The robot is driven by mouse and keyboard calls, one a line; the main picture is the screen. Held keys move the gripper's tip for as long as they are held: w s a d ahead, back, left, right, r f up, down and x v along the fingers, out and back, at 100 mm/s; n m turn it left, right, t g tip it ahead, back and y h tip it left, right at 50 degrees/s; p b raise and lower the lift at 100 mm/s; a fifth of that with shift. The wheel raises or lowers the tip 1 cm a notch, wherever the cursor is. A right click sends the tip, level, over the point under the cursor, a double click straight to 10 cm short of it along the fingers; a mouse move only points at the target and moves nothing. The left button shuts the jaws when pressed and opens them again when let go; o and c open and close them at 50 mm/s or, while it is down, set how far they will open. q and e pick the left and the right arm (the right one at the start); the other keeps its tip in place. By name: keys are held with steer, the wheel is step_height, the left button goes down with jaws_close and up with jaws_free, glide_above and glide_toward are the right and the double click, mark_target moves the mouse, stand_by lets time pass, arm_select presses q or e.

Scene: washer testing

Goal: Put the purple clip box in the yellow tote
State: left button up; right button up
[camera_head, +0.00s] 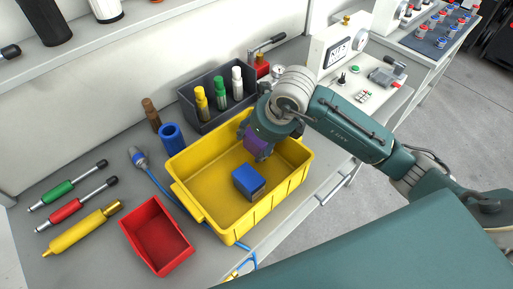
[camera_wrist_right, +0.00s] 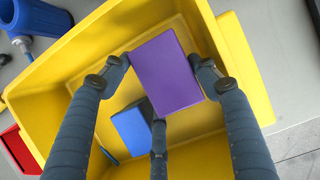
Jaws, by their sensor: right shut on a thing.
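The yellow tote (camera_head: 207,208) sits on the grey bench and also shows in the wrist view (camera_wrist_right: 60,75). My right gripper (camera_head: 259,150) is over the tote's back right part and is shut on the purple clip box (camera_wrist_right: 167,73). In the wrist view the fingers of my right gripper (camera_wrist_right: 163,75) lie on both sides of the purple box. In the head view the purple box (camera_head: 257,148) is partly hidden by the gripper. Whether it touches the tote floor I cannot tell. A blue box (camera_head: 248,181) lies inside the tote. My left gripper is not in view.
A red bin (camera_head: 157,236) stands left of the tote. A dark bin (camera_head: 215,108) with several coloured bottles stands behind it. A blue cylinder (camera_head: 172,138) and a cable are close to the tote's left side. Coloured tools (camera_head: 75,210) lie farther left.

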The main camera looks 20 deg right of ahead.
mark_target(256, 150)
step_height(256, 150, down, 4)
steer(key=shift+r, duration=0.15)
steer(key=shift+f, duration=0.35)
steer(key=o, duration=0.9)
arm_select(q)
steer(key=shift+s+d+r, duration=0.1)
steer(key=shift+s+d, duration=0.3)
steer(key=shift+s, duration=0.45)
arm_select(e)
steer(key=shift+o, duration=0.2)
steer(key=shift+r, duration=0.1)
